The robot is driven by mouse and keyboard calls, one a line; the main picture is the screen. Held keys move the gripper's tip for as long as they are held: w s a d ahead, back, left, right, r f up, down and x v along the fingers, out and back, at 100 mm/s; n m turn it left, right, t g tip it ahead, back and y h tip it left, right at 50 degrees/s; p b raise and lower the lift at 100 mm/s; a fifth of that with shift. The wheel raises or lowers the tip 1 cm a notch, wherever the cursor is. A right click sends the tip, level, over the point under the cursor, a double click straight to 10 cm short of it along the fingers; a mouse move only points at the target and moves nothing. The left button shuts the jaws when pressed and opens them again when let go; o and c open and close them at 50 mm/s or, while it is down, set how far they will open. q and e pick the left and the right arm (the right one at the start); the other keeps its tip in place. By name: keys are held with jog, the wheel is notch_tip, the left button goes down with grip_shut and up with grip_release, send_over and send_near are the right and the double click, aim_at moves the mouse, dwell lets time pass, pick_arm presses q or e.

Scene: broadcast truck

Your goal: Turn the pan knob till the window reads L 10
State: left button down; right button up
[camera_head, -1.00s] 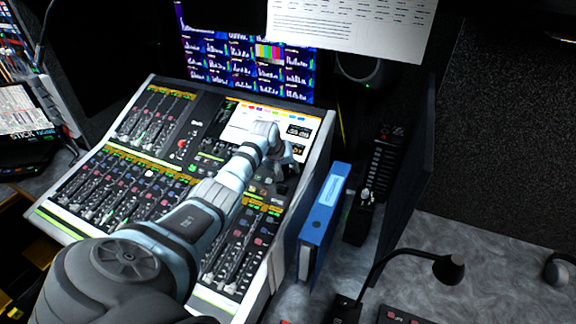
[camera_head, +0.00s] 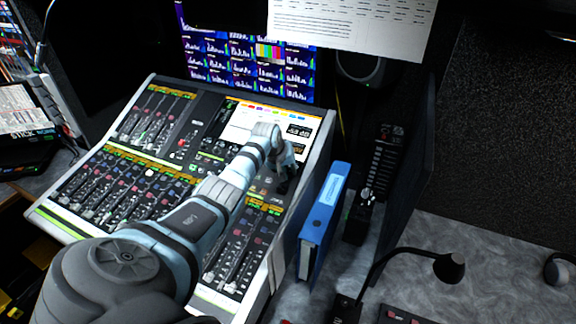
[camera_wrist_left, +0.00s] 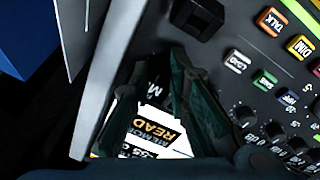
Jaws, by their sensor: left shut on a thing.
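The mixing console (camera_head: 48,217) stands tilted at the left of the head view. Its screen (camera_head: 240,122) has small dark readout windows (camera_head: 299,131) at its right side; their text is too small to read surely. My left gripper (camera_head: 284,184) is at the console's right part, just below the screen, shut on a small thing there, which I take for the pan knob. The fingers hide the knob. In the left wrist view, the dark green fingers (camera_wrist_left: 155,72) reach over the panel, with part of the screen (camera_wrist_left: 150,128) between them. My right gripper is not in view.
In the wrist view, small black knobs (camera_wrist_left: 243,117) and lettered buttons (camera_wrist_left: 270,20) lie close to the right of the fingers. A blue binder (camera_head: 321,222) stands right of the console. A gooseneck lamp (camera_head: 448,268) stands in front, at the right.

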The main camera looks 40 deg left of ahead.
pick_arm(q)
jog(key=n+p, duration=0.3)
jog(key=shift+s+r, duration=0.1)
jog(key=shift+r, duration=0.1)
jog(key=n+p, duration=0.2)
jog(key=n, duration=0.1)
jog(key=shift+d+f+n+y, duration=0.1)
jog(key=shift+f+n+y, duration=0.05)
jog(key=shift+n+y, duration=0.2)
jog(key=n, duration=0.2)
jog(key=shift+n+p, duration=0.35)
jog(key=shift+f+n+y, duration=0.1)
jog(key=shift+n+y, duration=0.15)
jog(key=shift+n, duration=0.85)
jog(key=c, duration=1.5)
grip_release()
